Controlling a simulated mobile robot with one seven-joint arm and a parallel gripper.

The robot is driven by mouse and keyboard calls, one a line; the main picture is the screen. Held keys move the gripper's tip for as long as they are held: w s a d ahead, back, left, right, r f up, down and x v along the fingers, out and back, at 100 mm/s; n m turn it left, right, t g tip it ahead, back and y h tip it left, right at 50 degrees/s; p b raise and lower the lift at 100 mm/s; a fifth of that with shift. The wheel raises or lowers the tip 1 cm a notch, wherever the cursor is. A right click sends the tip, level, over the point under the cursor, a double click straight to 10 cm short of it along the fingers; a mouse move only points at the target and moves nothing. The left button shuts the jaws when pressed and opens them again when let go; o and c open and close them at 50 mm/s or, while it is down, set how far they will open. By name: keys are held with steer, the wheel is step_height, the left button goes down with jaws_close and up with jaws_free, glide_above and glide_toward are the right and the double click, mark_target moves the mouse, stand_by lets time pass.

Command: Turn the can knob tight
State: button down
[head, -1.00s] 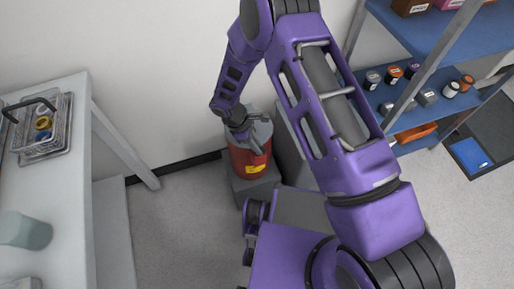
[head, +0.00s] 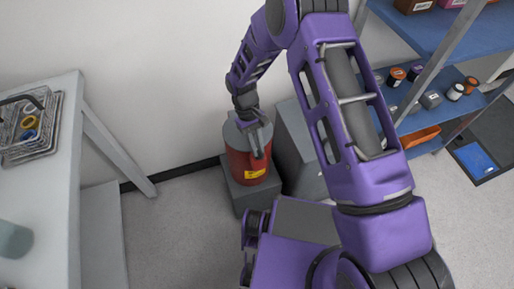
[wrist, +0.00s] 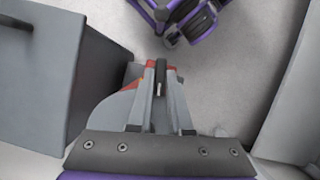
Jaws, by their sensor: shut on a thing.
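The can (head: 252,172) is red with a grey top and a yellow label. It stands upright on a grey block at the foot of the wall in the head view. In the wrist view my gripper (wrist: 161,68) is shut on a narrow dark piece, which looks like the can knob (wrist: 160,78). Parts of the can's grey top and red body (wrist: 117,108) show beside and behind the fingers. The fingers hide much of the can and the knob's base.
A grey box (head: 296,150) stands close at the can's right. A white table (head: 45,190) with a wire basket (head: 50,140) is at the left. A blue shelf (head: 440,110) with small jars is at the right. Floor is clear between table and can.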

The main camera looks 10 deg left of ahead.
steer(key=shift+m+y, duration=0.3)
steer(key=shift+m, duration=0.7)
steer(key=c, duration=0.8)
jaws_free()
steer(key=shift+c, duration=0.2)
steer(key=p+v, duration=0.1)
steer(key=v, duration=1.6)
steer(key=shift+w+r+p, duration=0.2)
steer(key=shift+w+p, duration=0.1)
steer(key=shift+w, duration=0.05)
steer(key=shift+d, duration=0.1)
